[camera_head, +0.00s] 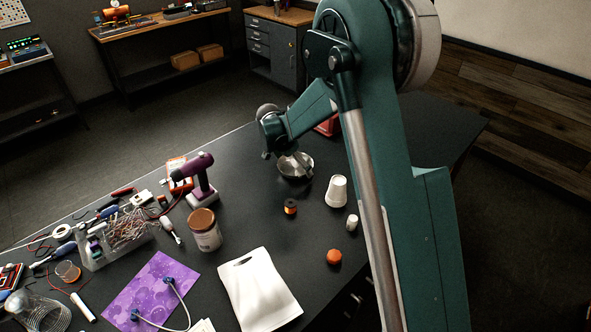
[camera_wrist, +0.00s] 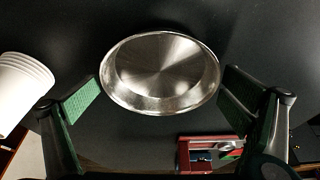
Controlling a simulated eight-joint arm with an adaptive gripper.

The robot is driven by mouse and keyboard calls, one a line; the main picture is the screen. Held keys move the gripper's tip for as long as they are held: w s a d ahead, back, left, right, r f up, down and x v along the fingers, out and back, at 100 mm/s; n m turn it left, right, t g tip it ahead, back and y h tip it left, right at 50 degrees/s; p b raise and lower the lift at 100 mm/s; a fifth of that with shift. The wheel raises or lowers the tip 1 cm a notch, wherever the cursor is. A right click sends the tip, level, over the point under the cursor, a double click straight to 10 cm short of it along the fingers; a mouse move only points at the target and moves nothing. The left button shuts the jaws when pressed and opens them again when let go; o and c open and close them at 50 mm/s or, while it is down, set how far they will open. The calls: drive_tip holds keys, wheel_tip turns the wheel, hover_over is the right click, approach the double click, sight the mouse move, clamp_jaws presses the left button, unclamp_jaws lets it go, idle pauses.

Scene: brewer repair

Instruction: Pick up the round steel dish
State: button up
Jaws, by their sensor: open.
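The round steel dish (camera_head: 295,166) lies on the black table in the head view, at the end of my arm. In the wrist view the dish (camera_wrist: 162,72) shows its shiny round inside, with a raised rim. My gripper (camera_head: 285,155) is at the dish in the head view and hides part of it. In the wrist view my gripper (camera_wrist: 158,97) is open, with one green-padded finger on each side of the dish. A dark gap shows between the left finger and the rim; the right finger is very near the rim. Nothing is held.
A red box (camera_head: 328,125) is behind. An orange-black spool (camera_head: 290,207), a brown-lidded jar (camera_head: 205,230) and a purple drill (camera_head: 198,178) stand nearer or left.

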sight(295, 168)
drive_tip(key=c, duration=1)
drive_tip(key=shift+o, duration=0.2)
drive_tip(key=shift+r, duration=0.1)
wheel_tip(295, 168, up, 10)
idle(0.4)
